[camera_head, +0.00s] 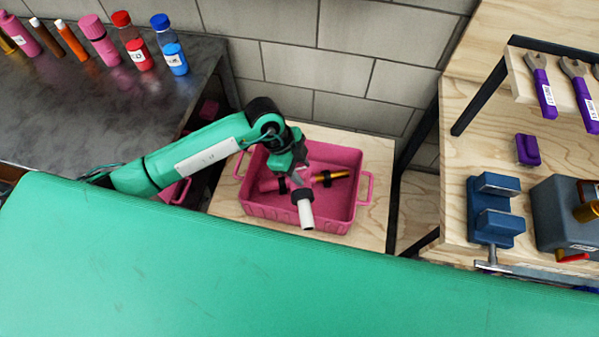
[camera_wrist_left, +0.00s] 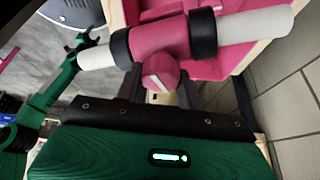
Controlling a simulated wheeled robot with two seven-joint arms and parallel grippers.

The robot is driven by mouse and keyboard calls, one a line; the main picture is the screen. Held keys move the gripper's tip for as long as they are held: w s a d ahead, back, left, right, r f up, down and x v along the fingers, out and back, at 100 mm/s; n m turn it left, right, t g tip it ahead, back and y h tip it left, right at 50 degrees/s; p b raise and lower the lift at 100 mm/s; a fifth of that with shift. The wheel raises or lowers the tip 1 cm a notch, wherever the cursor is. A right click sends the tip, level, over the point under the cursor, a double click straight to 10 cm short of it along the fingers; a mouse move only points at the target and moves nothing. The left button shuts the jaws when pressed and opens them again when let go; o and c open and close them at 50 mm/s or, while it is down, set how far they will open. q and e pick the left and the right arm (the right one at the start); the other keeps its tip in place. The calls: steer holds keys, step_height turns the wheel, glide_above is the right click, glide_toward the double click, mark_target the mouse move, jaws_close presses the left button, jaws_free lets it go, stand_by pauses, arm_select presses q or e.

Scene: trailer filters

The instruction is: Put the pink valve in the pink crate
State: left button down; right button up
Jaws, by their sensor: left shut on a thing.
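The pink crate (camera_head: 262,212) stands on a light wooden surface below the grey wall, with its open top facing up. My left gripper (camera_head: 301,172) is over the crate, shut on the pink valve. The valve has a pink body (camera_wrist_left: 160,42), black rings and white pipe ends; one white end (camera_head: 306,214) points toward the front of the crate. In the left wrist view its pink stub faces my left gripper (camera_wrist_left: 161,84). Much of the valve is hidden by my gripper in the head view. My right gripper is not in view.
Another pink part with a gold pipe end (camera_head: 338,175) lies in the crate. A dark counter with several bottles (camera_head: 100,42) is at the left. A wooden bench at the right holds a blue vise (camera_head: 495,208) and purple wrenches (camera_head: 543,88). A green surface (camera_head: 250,275) fills the front.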

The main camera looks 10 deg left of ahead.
arm_select(q)
step_height(320, 180, down, 3)
steer(key=shift+r, duration=0.15)
steer(key=shift+f, duration=0.3)
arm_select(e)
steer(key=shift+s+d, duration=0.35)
arm_select(q)
steer(key=shift+f, duration=0.45)
steer(key=c, duration=0.9)
jaws_free()
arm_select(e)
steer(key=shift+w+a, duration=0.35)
